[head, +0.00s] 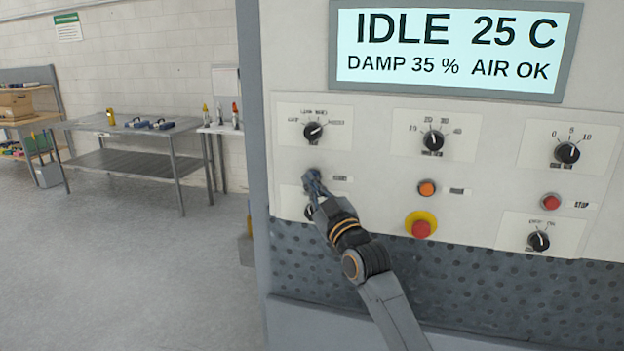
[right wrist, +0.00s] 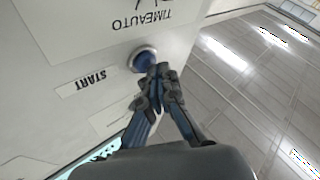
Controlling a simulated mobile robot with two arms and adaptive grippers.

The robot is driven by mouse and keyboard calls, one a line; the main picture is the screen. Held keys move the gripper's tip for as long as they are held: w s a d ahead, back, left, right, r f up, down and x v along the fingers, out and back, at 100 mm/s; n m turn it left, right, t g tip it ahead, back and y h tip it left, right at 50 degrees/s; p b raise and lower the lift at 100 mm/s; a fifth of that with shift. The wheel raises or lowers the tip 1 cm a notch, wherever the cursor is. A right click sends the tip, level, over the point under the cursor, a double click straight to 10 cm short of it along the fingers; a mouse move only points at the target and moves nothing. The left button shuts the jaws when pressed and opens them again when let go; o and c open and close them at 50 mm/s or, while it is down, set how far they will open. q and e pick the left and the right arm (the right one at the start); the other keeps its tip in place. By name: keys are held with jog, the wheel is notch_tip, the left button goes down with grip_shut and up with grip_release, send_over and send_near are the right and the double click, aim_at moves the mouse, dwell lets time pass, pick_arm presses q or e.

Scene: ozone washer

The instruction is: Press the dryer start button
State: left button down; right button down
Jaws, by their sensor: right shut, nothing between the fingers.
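The dryer's control panel (head: 375,190) fills the right of the head view. Its display (head: 455,50) reads IDLE 25 C, DAMP 35 %, AIR OK. The start button (right wrist: 143,57), blue with a silver ring, shows in the right wrist view near its START label (right wrist: 90,82). My right gripper (head: 313,182) is shut and empty, its fingertips (right wrist: 161,72) right at the button. I cannot tell whether they touch it. In the head view the gripper largely hides the button. My left gripper is not in view.
Near the gripper are a mode knob (head: 314,131) above and a partly hidden knob (head: 309,211) below. To the right are an orange button (head: 427,188), a red button on yellow (head: 421,228) and a red stop button (head: 551,202). A metal table (head: 130,163) stands far left.

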jog(key=shift+w+d, duration=0.15)
jog(key=shift+w, duration=0.2)
dwell(0.3)
jog(key=shift+s, duration=0.1)
jog(key=shift+s+a+p, duration=0.3)
jog(key=shift+s+p, duration=0.1)
jog(key=shift+s, duration=0.4)
jog(key=s+p, duration=0.1)
jog(key=s+a+p, duration=0.1)
jog(key=s, duration=0.1)
jog(key=s+p, duration=0.1)
jog(key=shift+s+a, duration=0.3)
jog(key=shift+s, duration=0.05)
dwell(0.5)
